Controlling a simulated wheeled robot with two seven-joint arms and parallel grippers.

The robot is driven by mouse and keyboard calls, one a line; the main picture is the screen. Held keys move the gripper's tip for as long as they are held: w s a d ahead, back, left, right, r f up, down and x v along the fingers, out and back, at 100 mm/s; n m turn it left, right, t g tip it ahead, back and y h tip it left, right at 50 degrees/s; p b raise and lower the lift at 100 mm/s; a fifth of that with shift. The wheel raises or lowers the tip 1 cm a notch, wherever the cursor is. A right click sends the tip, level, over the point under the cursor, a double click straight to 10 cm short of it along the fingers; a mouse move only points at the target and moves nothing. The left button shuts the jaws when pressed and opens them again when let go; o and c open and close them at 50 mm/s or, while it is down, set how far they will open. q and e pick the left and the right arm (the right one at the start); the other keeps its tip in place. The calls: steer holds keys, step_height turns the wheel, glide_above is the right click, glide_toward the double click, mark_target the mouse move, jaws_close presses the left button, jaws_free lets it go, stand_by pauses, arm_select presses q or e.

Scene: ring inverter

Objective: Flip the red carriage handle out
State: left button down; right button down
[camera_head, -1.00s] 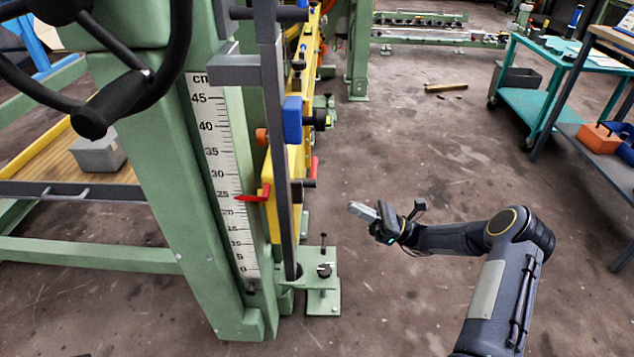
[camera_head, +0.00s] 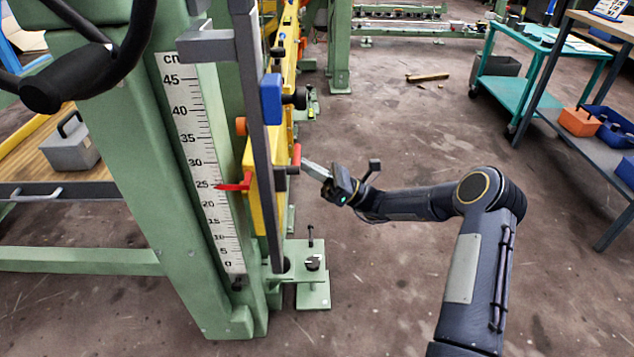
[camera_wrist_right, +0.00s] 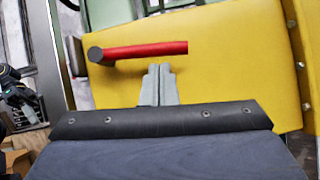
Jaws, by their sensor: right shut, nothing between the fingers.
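The red carriage handle (camera_head: 297,154) is on the yellow carriage (camera_head: 264,178) beside the green column. In the right wrist view the handle (camera_wrist_right: 150,50) is a red bar running right from a dark round end, across the yellow face (camera_wrist_right: 230,60). My right gripper (camera_head: 306,166) is shut and empty, close to the handle from the right. In the wrist view its fingertips (camera_wrist_right: 158,70) are just below the middle of the red bar; I cannot tell whether they touch it.
A dark upright bar (camera_head: 262,130) and a blue block (camera_head: 271,99) stand close to the carriage. A red pointer (camera_head: 235,184) marks the centimetre scale (camera_head: 200,150). A teal cart (camera_head: 505,92) stands at the back right.

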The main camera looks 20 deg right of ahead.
steer(key=shift+r, duration=0.3)
steer(key=r+n+g, duration=0.1)
steer(key=n, duration=0.1)
steer(key=r+n+g+y+p, duration=0.1)
steer(key=shift+w+n, duration=0.35)
steer(key=shift+n, duration=0.05)
steer(key=shift+r+g, duration=0.1)
steer(key=shift+g, duration=0.3)
